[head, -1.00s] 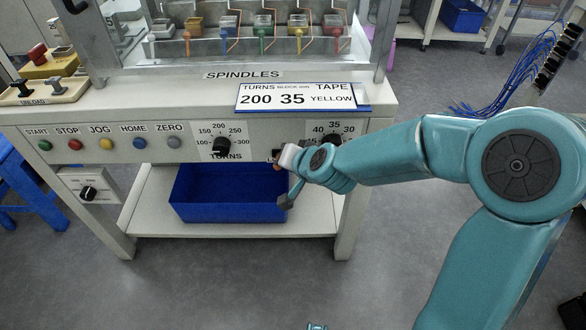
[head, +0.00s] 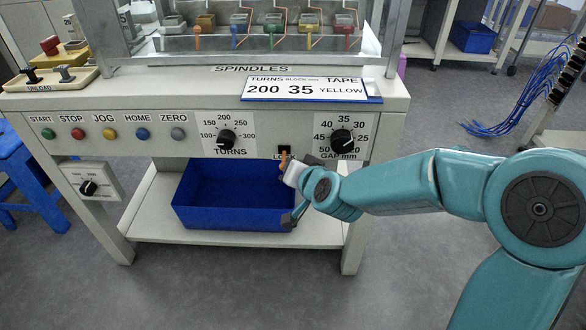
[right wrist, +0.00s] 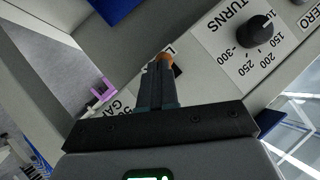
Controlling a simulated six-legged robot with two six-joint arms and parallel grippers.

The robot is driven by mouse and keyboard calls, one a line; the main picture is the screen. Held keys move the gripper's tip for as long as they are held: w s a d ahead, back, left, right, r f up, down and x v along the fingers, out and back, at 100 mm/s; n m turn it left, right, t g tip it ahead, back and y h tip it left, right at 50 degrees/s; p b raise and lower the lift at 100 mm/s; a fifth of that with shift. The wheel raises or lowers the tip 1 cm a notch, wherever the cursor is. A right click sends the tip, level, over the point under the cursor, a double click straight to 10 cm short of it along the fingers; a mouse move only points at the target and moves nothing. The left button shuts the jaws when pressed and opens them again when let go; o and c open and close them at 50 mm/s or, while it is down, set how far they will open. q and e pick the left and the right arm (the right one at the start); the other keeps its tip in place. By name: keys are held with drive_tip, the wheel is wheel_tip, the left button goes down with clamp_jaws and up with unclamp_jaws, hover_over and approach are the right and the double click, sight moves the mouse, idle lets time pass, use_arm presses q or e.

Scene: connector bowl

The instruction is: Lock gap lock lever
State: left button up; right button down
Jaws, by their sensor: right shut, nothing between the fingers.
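The lock lever (head: 283,160) is a small orange-tipped lever at the black LOCK slot on the front panel, between the TURNS and GAP knobs. In the head view it seems to hang downward, partly hidden by my right gripper. The GAP mm knob (head: 342,140) is black, to the right of the lever. My right gripper (right wrist: 163,72) is shut with nothing between its fingers. Its fingertips are at the orange lever tip (right wrist: 165,57) in the right wrist view; whether they touch it I cannot tell. My left gripper is not in view.
The TURNS knob (head: 226,140) is left of the lever, with several coloured buttons farther left. A sign (head: 308,90) reads 200, 35, YELLOW above. A blue bin (head: 235,222) sits on the shelf below. Blue cables (head: 520,100) hang at the right.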

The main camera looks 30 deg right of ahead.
drive_tip(key=shift+r, duration=0.2)
drive_tip(key=shift+r+p, duration=0.7)
drive_tip(key=shift+p, duration=0.25)
